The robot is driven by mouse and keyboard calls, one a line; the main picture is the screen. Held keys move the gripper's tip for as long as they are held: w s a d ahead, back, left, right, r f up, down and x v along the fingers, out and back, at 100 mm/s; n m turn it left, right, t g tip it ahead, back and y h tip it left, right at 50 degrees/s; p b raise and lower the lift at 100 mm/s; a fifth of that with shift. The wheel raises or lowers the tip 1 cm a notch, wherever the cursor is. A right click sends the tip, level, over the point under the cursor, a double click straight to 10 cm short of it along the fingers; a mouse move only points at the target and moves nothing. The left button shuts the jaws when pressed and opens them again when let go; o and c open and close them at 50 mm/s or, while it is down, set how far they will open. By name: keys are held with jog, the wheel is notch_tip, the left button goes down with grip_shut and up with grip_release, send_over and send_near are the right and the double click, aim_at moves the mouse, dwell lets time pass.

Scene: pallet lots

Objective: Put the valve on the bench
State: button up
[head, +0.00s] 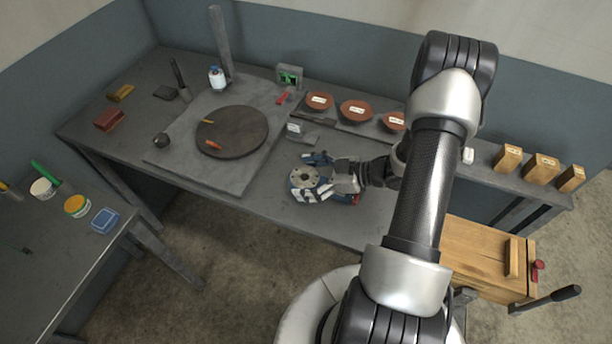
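The round grey metal piece with a ring of holes (303,178), which looks like the valve, is at the front of the grey bench (255,203), near the middle of the head view. Blue parts show beside it, and a bit of red shows to its right. My gripper (322,181) reaches in from the right, with its fingers around or against the piece. The fingers overlap it, so I cannot tell whether they are closed on it. I also cannot tell whether the piece rests on the bench or is just above it.
A dark round plate (232,140) on a grey slab lies to the left. Several reddish discs (355,110) stand along the back, and wooden blocks (541,167) stand at the right. A wooden vise (480,255) is at the bench's right front. A second table (50,245) is at lower left.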

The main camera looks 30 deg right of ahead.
jog(key=shift+o, duration=0.3)
jog(key=shift+r, duration=0.1)
jog(key=shift+s+d+r, duration=0.1)
jog(key=shift+d+r, duration=0.1)
jog(key=p+v, duration=0.3)
jog(key=v, duration=0.8)
jog(key=shift+s+d+p, duration=0.1)
jog(key=shift+p, duration=0.2)
jog(key=w+d+r+m+h, duration=0.1)
jog(key=w+d+r+h, duration=0.2)
jog(key=w+r+h, duration=0.3)
jog(key=w+d+r+m+h, duration=0.1)
jog(key=w+d+r+h, duration=0.25)
jog(key=w+r, duration=0.4)
notch_tip(320, 180, up, 9)
jog(key=s+a+m+h, duration=0.1)
jog(key=a+m+h, duration=0.1)
jog(key=a+h, duration=0.15)
jog(key=s+a+r+m+g+h, duration=0.1)
jog(key=s+a+r+m+g, duration=0.1)
jog(key=s+a+r+m, duration=0.4)
jog(key=s+a+f+g+y, duration=0.2)
jog(key=s+a+y, duration=0.2)
jog(key=s+a, duration=1.3)
jog(key=shift+s+a+n+g, duration=0.25)
jog(key=shift+s+n+g, duration=0.05)
jog(key=shift+s, duration=0.65)
